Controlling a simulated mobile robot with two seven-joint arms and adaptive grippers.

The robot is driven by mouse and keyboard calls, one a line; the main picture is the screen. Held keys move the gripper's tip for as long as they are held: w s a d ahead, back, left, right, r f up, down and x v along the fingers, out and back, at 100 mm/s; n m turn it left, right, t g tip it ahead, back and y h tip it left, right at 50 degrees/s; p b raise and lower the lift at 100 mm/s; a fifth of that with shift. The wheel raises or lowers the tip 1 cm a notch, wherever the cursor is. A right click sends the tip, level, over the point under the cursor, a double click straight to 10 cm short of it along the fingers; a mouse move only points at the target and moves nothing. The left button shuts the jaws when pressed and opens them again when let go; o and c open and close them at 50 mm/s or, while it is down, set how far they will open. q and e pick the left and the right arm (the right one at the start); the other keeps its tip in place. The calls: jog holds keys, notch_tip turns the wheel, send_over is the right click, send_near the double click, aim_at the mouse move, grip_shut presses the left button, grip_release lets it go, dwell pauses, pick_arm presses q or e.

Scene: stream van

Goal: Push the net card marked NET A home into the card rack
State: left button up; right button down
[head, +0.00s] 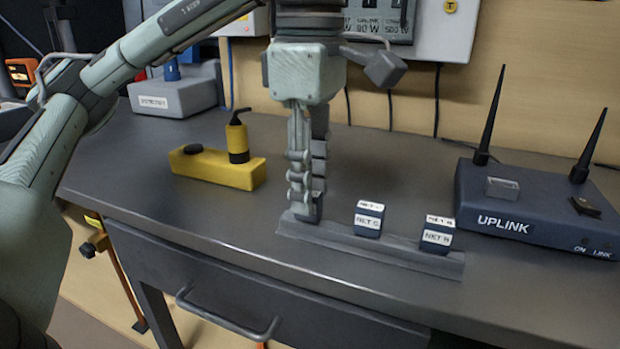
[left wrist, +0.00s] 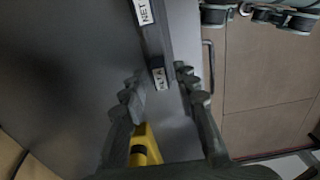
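My left gripper (head: 308,208) points down over the left end of the grey card rack (head: 400,252). In the left wrist view its fingers (left wrist: 158,84) are apart, with the NET A card (left wrist: 157,77), a small dark block with a white label, between them. Gaps show on both sides of the card.
The NET C card (head: 368,220) and another NET card (head: 437,235) stand in the rack to the right. The UPLINK box (head: 530,205) with antennas is farther right. A yellow block with a bottle (head: 215,166) is on the left. A drawer handle (head: 228,318) is below the bench edge.

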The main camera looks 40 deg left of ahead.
pick_arm(q)
jog(key=shift+o, duration=0.3)
notch_tip(320, 180, up, 12)
dwell(0.7)
dwell(0.4)
